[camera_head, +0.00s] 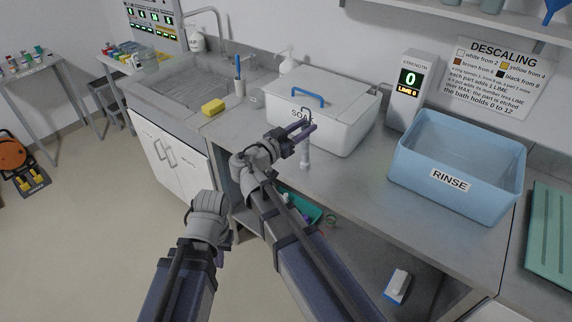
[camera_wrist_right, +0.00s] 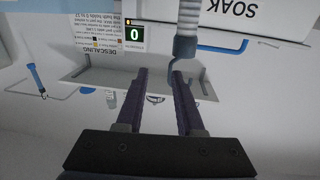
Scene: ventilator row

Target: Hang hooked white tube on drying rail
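The hooked white tube (camera_head: 306,156) is upright at my right gripper (camera_head: 303,128), above the counter in front of the SOAK box. Its thin hook (camera_head: 307,112) curves at the fingertips. In the right wrist view the tube (camera_wrist_right: 188,18) comes in from the top, with its grey collar and hook at one fingertip. The right fingers (camera_wrist_right: 160,75) are apart with a gap between them. I cannot tell whether the hook rests on a finger. My left gripper (camera_head: 226,240) is low in front of the counter, its fingers mostly hidden. A thin wall bar (camera_wrist_right: 70,94) may be the drying rail.
The white SOAK box (camera_head: 345,128) with a blue handle stands behind the tube. The strength meter (camera_head: 411,90) reads 0. The blue RINSE basin (camera_head: 456,192) is to the right. The counter (camera_head: 365,185) before the basin is clear.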

